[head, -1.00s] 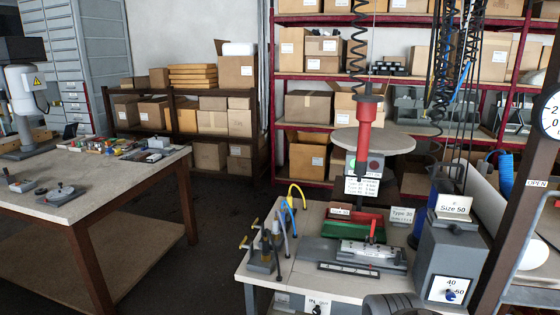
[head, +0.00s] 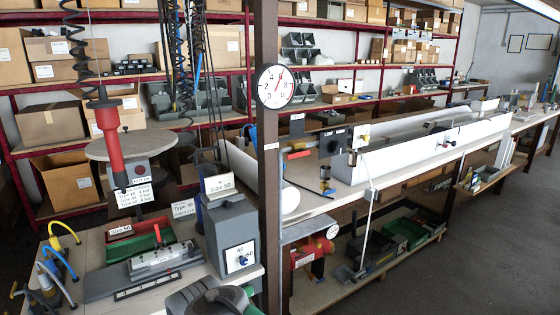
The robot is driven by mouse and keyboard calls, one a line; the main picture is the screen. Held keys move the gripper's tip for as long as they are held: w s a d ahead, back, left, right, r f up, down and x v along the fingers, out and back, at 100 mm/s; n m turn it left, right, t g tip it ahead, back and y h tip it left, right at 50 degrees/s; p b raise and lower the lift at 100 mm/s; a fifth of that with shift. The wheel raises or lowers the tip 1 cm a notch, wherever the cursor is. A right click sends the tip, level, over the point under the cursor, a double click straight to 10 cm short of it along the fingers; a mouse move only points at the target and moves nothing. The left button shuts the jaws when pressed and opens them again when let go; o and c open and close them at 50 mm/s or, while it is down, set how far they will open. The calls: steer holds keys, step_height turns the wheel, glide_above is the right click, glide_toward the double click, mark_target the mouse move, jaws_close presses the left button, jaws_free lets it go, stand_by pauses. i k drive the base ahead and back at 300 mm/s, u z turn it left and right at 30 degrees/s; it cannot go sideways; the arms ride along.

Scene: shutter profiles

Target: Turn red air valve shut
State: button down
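A small red lever-like part (head: 298,154) sits just right of the brown post, below the round gauge (head: 275,87); it may be the red air valve, but it is too small to tell its setting. Another red fitting (head: 303,256) shows lower, under the bench top beside a small dial (head: 332,231). My gripper is not in view. A dark rounded part at the bottom edge looks like a link of my arm, and no fingers show.
The near bench holds a grey box (head: 232,235) marked Size 50, a green and red tray (head: 140,243) and a clamp plate (head: 163,261). A red tool (head: 109,140) hangs above it. A long white profile channel (head: 430,145) lies on the right bench. Floor at right is clear.

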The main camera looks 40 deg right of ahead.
mark_target(303, 152)
steer(key=z, duration=2.95)
steer(key=i, duration=0.55)
steer(key=u, duration=2.55)
